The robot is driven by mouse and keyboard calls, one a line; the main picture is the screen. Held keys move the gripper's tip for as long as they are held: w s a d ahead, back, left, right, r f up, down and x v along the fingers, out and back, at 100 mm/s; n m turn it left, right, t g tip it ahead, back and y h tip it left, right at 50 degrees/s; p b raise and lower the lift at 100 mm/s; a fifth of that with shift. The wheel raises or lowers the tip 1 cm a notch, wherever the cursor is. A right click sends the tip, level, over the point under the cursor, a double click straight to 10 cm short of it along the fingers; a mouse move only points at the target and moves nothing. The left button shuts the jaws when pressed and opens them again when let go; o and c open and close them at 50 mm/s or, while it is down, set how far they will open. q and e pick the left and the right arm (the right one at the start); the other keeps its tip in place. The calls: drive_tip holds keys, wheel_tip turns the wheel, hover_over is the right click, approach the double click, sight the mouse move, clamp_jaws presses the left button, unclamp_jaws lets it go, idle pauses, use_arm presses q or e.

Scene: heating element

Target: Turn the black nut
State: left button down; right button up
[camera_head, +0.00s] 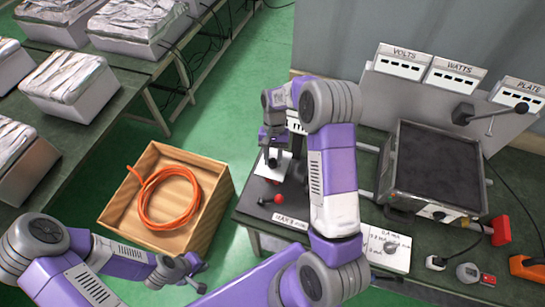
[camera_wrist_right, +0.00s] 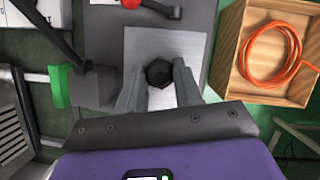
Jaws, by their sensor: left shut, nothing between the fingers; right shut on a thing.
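The black nut (camera_wrist_right: 158,73) shows in the right wrist view as a dark hexagonal piece over a pale square plate (camera_wrist_right: 140,45). My right gripper (camera_wrist_right: 159,85) has one finger on each side of the nut and is shut on it. In the head view my right gripper (camera_head: 272,157) is low over the apparatus on the bench, and its fingers largely hide the nut. My left gripper (camera_head: 196,270) is shut and empty at the lower left, near the wooden crate and away from the nut.
A wooden crate (camera_head: 120,212) holding a coiled orange hose (camera_head: 145,213) stands left of the bench. A dark-topped device (camera_head: 435,165) and meters labelled volts (camera_head: 401,62) and watts (camera_head: 455,75) are on the right. A red knob (camera_head: 278,199) sits just below my right gripper.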

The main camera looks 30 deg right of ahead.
drive_tip(key=shift+d+r+m+t+y, duration=0.1)
drive_tip(key=shift+m+t+y, duration=0.25)
drive_tip(key=shift+m, duration=1.15)
drive_tip(key=o, duration=1)
drive_tip(key=shift+o, duration=0.2)
drive_tip(key=v, duration=0.7)
drive_tip(key=shift+r, duration=0.25)
